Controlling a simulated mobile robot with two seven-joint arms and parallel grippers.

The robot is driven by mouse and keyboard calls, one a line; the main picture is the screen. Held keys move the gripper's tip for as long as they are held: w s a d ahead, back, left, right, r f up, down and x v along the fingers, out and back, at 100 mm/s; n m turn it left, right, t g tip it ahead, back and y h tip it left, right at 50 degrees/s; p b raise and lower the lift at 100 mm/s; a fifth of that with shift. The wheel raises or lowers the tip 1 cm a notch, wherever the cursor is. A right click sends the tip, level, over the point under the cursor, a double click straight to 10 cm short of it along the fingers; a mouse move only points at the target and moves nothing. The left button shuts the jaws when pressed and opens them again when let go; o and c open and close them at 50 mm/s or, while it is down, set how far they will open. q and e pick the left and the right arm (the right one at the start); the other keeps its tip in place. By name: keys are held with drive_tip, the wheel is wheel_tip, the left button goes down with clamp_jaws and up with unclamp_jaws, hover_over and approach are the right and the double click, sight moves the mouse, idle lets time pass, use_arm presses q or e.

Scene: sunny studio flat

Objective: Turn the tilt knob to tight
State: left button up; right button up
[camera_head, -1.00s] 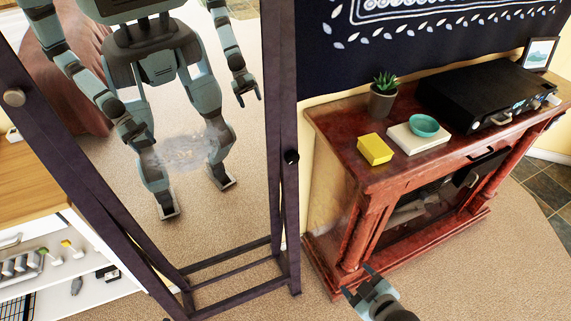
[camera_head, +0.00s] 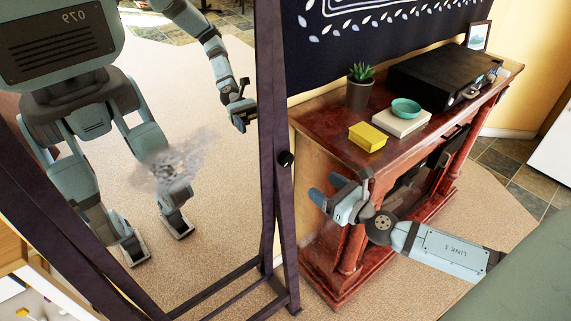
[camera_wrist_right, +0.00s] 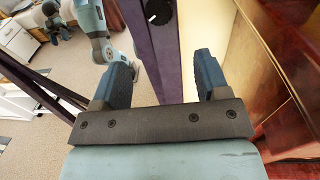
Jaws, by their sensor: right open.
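The tilt knob (camera_head: 285,158) is a small dark round knob on the right post of the mirror's dark purple frame (camera_head: 272,90). In the right wrist view the knob (camera_wrist_right: 158,12) shows at the top with a white mark on its face. My right gripper (camera_head: 327,188) is open and empty, to the right of and a little below the knob, apart from it. In the wrist view its two fingers (camera_wrist_right: 162,72) are spread, with the post and knob beyond them, roughly between them. My left gripper is not directly in view.
The mirror glass (camera_head: 225,200) reflects my body and has a greyish smudge (camera_head: 175,165). A red-brown cabinet (camera_head: 325,130) stands right of the mirror, close behind my right gripper. It bears a yellow box (camera_head: 367,137), a teal bowl (camera_head: 406,107), a potted plant (camera_head: 359,92) and a black device (camera_head: 440,75).

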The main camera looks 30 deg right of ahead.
sight(289, 162)
drive_tip(key=w+p, duration=0.1)
drive_tip(key=w, duration=0.2)
drive_tip(key=w+a, duration=0.1)
drive_tip(key=w, duration=0.3)
drive_tip(key=w+p, duration=0.1)
drive_tip(key=w, duration=0.3)
drive_tip(key=shift+a+p, duration=0.35)
drive_tip(key=shift+a, duration=0.05)
drive_tip(key=shift+w+a, duration=0.15)
drive_tip(key=shift+w, duration=0.5)
drive_tip(key=c, duration=0.9)
